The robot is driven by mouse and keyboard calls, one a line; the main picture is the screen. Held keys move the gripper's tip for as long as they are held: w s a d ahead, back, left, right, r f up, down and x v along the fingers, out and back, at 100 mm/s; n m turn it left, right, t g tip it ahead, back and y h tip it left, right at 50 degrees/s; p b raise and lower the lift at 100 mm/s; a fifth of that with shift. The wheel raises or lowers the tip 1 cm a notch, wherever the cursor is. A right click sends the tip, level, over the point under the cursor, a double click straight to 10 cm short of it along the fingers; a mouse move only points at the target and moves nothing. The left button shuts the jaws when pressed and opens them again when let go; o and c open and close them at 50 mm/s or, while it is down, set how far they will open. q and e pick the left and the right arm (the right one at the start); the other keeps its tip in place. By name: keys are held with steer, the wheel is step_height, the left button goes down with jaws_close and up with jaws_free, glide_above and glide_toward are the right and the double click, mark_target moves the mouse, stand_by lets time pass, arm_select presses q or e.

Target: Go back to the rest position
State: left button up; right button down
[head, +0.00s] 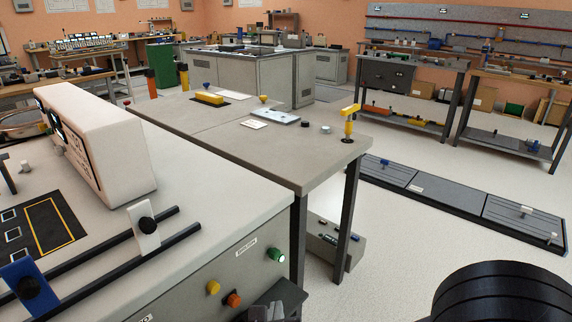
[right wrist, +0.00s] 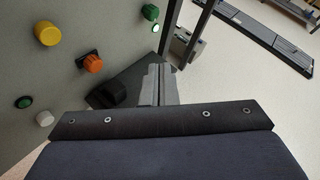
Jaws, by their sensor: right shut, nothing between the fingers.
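My right gripper (head: 272,311) shows at the bottom edge of the head view, in front of the grey front panel of the near bench (head: 215,275). In the right wrist view its two grey fingers (right wrist: 158,84) are together with nothing between them. The panel's buttons are to their left: a yellow button (right wrist: 47,33), an orange knob (right wrist: 93,64) and a lit green button (right wrist: 150,12). I see no contact between the fingers and the buttons. My left gripper is not in view.
A black bracket-like part (right wrist: 115,88) is close to the left of the fingers. A grey table (head: 225,130) stands beyond the bench, with a grey box (head: 335,243) under it. Open floor (head: 400,235) lies to the right, with a low dark platform (head: 455,195).

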steer(key=d+m+g+h, duration=0.4)
steer(key=d+m, duration=0.6)
steer(key=d, duration=0.4)
steer(key=s+d+f+m+g+y, duration=0.1)
steer(key=s+d+m+g+y, duration=0.35)
steer(key=s+d+m, duration=1.05)
steer(key=a+r+m+y+p, duration=0.1)
steer(key=a+r+m+p, duration=0.1)
steer(key=r+m+p, duration=0.5)
steer(key=a+r+m+y+p, duration=0.2)
steer(key=r+m+p, duration=0.6)
steer(key=r+p, duration=1)
step_height(320, 180, up, 4)
steer(key=shift+s+a+f, duration=0.1)
steer(key=shift+s+a, duration=0.05)
steer(key=shift+a, duration=0.1)
steer(key=shift+t+y, duration=0.25)
